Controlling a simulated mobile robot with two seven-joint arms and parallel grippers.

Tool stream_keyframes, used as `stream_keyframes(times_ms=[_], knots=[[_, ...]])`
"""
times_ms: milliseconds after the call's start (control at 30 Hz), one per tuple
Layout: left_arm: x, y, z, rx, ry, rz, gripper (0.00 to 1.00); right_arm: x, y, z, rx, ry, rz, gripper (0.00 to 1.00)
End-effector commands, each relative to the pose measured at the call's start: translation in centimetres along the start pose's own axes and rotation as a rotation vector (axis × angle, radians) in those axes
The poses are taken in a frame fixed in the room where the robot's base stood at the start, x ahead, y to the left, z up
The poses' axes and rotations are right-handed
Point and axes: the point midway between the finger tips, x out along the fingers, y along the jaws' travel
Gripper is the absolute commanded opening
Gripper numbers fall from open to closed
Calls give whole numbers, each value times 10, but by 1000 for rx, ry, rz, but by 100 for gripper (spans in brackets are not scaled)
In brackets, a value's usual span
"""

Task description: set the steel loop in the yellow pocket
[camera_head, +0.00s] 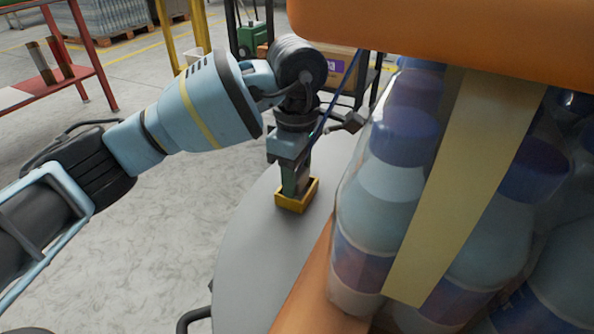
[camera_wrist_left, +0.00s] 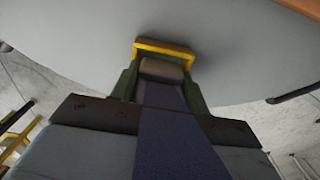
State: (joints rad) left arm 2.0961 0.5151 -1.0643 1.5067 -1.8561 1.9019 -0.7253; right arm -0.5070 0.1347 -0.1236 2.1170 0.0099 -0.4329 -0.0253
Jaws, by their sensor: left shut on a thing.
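The yellow pocket (camera_head: 296,200) is a small open-topped box on a round grey table. My left gripper (camera_head: 295,190) points down at it, its fingertips at or inside the rim. In the left wrist view, the yellow rim (camera_wrist_left: 165,47) shows just beyond my left gripper (camera_wrist_left: 161,78). The gripper is shut on the steel loop. A grey rounded piece shows between the dark green fingers, but I cannot tell whether it is the loop. The loop's shape and its contact with the pocket floor are hidden. My right gripper is not in view.
A wrapped pack of bottles (camera_head: 400,190) with a cream strip stands close on the right, under an orange body (camera_head: 440,35). The grey tabletop (camera_head: 250,240) is clear around the pocket. A red bench (camera_head: 50,85) and a trolley stand behind.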

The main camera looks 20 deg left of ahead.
Motion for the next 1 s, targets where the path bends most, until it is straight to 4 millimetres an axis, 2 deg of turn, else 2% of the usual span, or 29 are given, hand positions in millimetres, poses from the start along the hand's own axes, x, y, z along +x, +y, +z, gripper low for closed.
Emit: stream_keyframes(times_ms=[33, 267, 300, 433, 833, 1000], knots=[[7, -1, 0, 0, 3, -8, 19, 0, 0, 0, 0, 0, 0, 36], [14, -2, 0, 0, 5, -13, 19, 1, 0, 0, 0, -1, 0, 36], [14, -2, 0, 0, 5, -14, 50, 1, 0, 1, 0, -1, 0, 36], [15, -2, 0, 1, 4, -16, 67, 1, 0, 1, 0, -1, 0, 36], [14, -4, 1, 5, 4, -21, 67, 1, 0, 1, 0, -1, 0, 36], [-2, -3, 1, 5, 5, -19, 67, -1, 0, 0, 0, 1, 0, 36]])
